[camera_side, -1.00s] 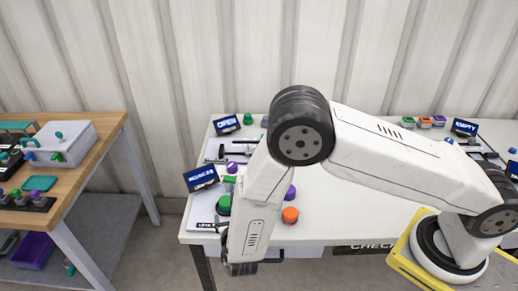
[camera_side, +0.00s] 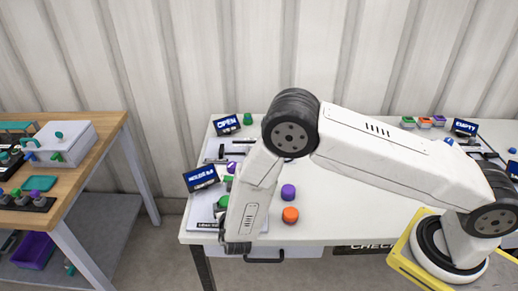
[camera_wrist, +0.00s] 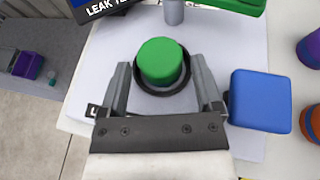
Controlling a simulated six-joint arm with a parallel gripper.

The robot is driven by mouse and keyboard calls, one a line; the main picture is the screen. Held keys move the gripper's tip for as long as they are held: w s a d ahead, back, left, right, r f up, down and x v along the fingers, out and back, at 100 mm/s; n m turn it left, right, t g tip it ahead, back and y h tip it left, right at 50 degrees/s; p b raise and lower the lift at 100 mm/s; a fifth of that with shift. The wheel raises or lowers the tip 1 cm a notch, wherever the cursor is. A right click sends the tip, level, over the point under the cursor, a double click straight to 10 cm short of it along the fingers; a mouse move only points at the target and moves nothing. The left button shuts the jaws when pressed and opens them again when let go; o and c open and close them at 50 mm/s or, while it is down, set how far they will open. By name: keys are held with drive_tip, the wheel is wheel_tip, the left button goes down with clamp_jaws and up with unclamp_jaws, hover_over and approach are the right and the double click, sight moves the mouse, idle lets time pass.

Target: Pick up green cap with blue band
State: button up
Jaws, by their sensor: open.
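A round green cap (camera_wrist: 160,60) sits upright on a white sheet, with a dark ring around its base, in the wrist view. No blue band can be made out on it. My gripper (camera_wrist: 161,72) is open, with one finger on each side of this cap; contact cannot be told. In the side view a green cap (camera_side: 223,202) shows partly behind my arm, and my gripper's fingers are hidden there. Another green cap (camera_side: 248,119) stands at the back of the white table (camera_side: 340,220); its band is too small to tell.
A blue block (camera_wrist: 260,100) lies close to my right finger. A purple cap (camera_side: 288,191) and an orange cap (camera_side: 290,214) stand to the right of my arm. A small display (camera_side: 201,178) stands at the table's left. The table's middle is largely clear.

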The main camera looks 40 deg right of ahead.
drive_tip(key=shift+w+d+f, duration=0.2)
drive_tip(key=shift+w+d, duration=0.1)
drive_tip(key=shift+w, duration=0.2)
drive_tip(key=c, duration=1)
